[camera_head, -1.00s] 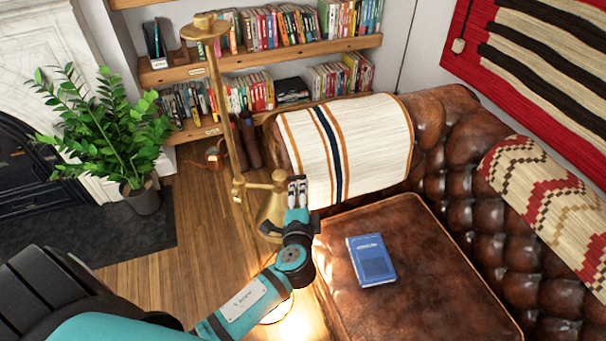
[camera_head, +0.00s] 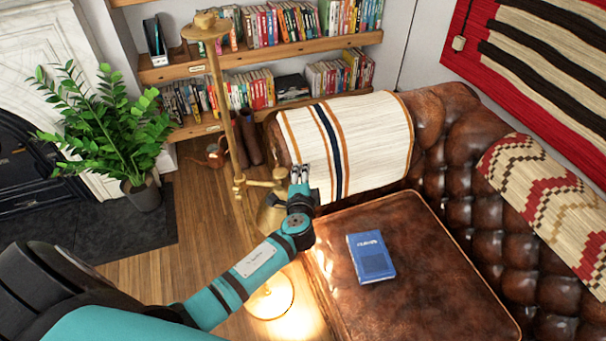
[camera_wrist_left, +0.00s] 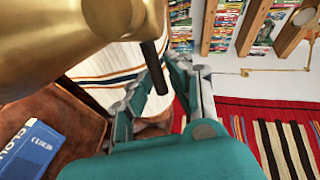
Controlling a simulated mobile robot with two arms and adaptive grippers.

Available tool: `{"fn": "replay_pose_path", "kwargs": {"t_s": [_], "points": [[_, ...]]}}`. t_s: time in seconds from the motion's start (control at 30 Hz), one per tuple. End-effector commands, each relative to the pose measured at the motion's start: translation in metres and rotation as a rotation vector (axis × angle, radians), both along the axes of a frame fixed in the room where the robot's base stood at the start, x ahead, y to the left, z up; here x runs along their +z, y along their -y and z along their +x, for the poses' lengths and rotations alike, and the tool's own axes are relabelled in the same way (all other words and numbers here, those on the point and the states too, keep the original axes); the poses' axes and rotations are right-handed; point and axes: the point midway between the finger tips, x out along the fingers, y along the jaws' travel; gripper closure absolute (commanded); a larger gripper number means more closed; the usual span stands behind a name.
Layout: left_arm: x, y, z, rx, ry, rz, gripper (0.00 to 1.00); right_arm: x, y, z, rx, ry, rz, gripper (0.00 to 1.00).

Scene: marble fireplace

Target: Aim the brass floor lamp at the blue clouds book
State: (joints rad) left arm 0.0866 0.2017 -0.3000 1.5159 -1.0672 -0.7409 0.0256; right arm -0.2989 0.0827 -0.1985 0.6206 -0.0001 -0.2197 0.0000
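The brass floor lamp (camera_head: 222,100) stands left of the sofa, its round base (camera_head: 270,303) on the wood floor. Its brass shade (camera_head: 270,216) hangs tilted downward, partly hidden by my left gripper, and fills the upper left of the left wrist view (camera_wrist_left: 60,40). The blue clouds book (camera_head: 371,257) lies on the brown leather seat; part of it shows in the left wrist view (camera_wrist_left: 32,150). My left gripper (camera_head: 300,172) is beside the shade with its fingertips slightly apart. A dark handle on the shade (camera_wrist_left: 154,68) reaches near the fingers; I see no clear grip on it.
The leather sofa (camera_head: 430,290) fills the right side, with a striped blanket (camera_head: 375,140) over its arm. A potted plant (camera_head: 112,135) stands at left. Bookshelves (camera_head: 270,55) line the back. Bare floor (camera_head: 195,220) lies left of the lamp.

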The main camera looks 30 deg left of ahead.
Motion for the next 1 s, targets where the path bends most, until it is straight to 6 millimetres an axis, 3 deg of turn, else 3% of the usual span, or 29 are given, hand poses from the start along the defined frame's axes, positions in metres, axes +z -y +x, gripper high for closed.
{"fn": "replay_pose_path", "kwargs": {"t_s": [0.03,0.1,0.73,1.0], "points": [[0.0,0.0,-0.0001,0.0,0.0,0.0,0.91,0.0,-0.0004,-0.0003,0.0,0.0,0.001,0.64],[0.0,0.0,-0.0002,0.0,0.0,0.0,1.0,0.0,-0.0009,-0.0004,0.0,0.0,0.001,0.64],[-0.001,0.0006,-0.0011,0.0,0.0,-0.009,1.0,-0.0005,-0.0051,-0.0016,0.001,-0.002,0.006,0.64],[0.0043,-0.0013,-0.002,0.002,0.039,-0.104,1.0,-0.0045,-0.0048,-0.0018,0.001,-0.003,0.005,0.64]]}}
